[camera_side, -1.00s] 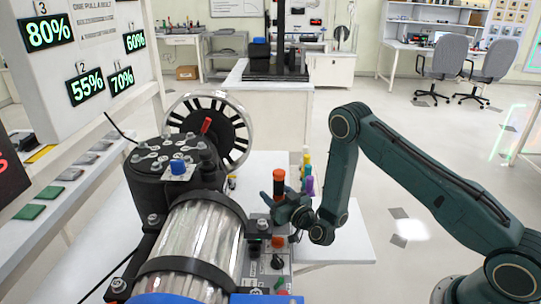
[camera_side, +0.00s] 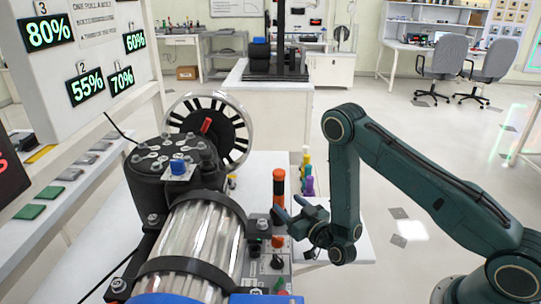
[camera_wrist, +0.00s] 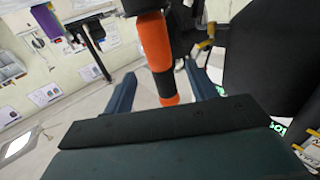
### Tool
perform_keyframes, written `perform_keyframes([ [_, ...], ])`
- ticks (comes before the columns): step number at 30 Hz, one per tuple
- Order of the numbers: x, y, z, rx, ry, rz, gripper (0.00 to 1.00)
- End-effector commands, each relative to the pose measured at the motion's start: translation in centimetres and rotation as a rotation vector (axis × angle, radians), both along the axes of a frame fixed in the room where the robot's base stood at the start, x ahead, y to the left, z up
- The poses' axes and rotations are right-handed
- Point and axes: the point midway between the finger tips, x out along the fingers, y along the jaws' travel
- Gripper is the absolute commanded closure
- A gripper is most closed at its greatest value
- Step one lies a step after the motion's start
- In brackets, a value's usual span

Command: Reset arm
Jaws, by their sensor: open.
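My gripper (camera_side: 285,214) is at the right side of the chassis rig in the side view, with its fingers pointing left. Its two blue-grey fingers also show spread apart in the wrist view (camera_wrist: 160,90). An orange and black upright tool (camera_side: 279,188) stands just beyond the fingertips. In the wrist view the orange and black tool (camera_wrist: 155,45) appears in the gap between the fingers; I cannot tell whether it touches them. The chassis rig (camera_side: 200,240) has a clear ribbed cylinder with black bands and a dark round head with bolts.
A spoked wheel (camera_side: 210,130) stands behind the rig. Yellow and purple items (camera_side: 307,175) stand on the white table (camera_side: 345,245) behind my gripper. A percentage board (camera_side: 85,45) hangs at the upper left. The floor right of the table is open.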

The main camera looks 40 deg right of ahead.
Motion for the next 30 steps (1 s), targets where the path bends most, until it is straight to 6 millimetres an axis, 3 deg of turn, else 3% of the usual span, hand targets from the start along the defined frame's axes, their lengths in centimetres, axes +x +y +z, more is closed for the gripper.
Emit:
perform_keyframes([
  [8,0.1,-0.5,-0.1,-0.002,0.062,0.003,0.43],
  [19,-0.7,-0.9,0.3,0.007,0.333,0.100,0.43],
  [30,-1.8,2.0,5.3,0.006,0.497,0.307,0.43],
])
